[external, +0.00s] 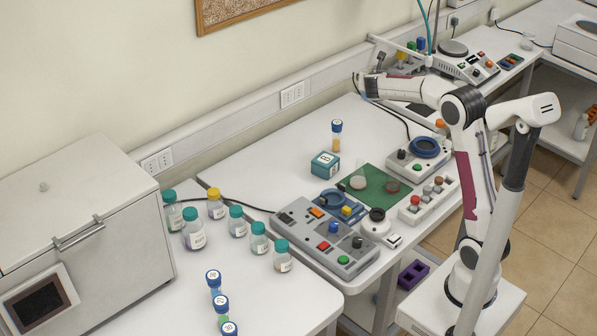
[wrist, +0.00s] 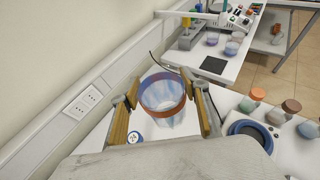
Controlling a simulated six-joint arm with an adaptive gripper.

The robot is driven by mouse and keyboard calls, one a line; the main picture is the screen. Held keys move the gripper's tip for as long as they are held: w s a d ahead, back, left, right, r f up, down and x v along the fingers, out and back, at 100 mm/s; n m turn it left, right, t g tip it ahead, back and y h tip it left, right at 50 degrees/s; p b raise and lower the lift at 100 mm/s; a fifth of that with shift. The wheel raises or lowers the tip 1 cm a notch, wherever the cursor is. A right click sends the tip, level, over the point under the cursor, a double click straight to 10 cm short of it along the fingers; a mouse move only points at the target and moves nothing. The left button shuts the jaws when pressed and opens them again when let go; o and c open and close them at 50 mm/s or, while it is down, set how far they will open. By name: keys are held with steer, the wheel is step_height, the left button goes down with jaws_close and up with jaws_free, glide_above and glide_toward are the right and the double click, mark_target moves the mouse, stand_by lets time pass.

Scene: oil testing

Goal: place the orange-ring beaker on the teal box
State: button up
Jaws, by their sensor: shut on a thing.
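The orange-ring beaker (wrist: 162,106), clear glass with an orange-brown band, is between the two fingers of my gripper (wrist: 160,88) in the wrist view. My gripper is shut on it. In the external view my gripper (external: 362,86) is raised over the back of the table near the wall, and the beaker cannot be made out there. The teal box (external: 324,165), with a white label, stands on the white table, left of the green mat (external: 375,202) and well below my gripper. Its top looks clear. The box is not discernible in the wrist view.
A blue-capped vial (external: 337,135) stands behind the box; a blue cap also shows in the wrist view (wrist: 135,138). Glassware (external: 358,182) stands on the mat. A grey control panel (external: 325,238) lies in front. Several capped bottles (external: 194,230) stand left. Some table behind the box is bare.

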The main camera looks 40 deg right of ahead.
steer(key=shift+r, duration=0.55)
steer(key=shift+w+a, duration=0.15)
steer(key=shift+w, duration=0.25)
steer(key=w+a+n+t+y, duration=0.5)
steer(key=w+a+n+y, duration=0.2)
steer(key=a+n+y, duration=0.15)
steer(key=s+a+n+g+y, duration=0.3)
steer(key=s+a+n+y, duration=0.3)
steer(key=a+n+y, duration=0.4)
step_height(320, 180, down, 7)
steer(key=a+m, duration=0.1)
steer(key=shift+a, duration=0.15)
steer(key=shift+w+m+h, duration=0.1)
steer(key=shift+m+h, duration=0.15)
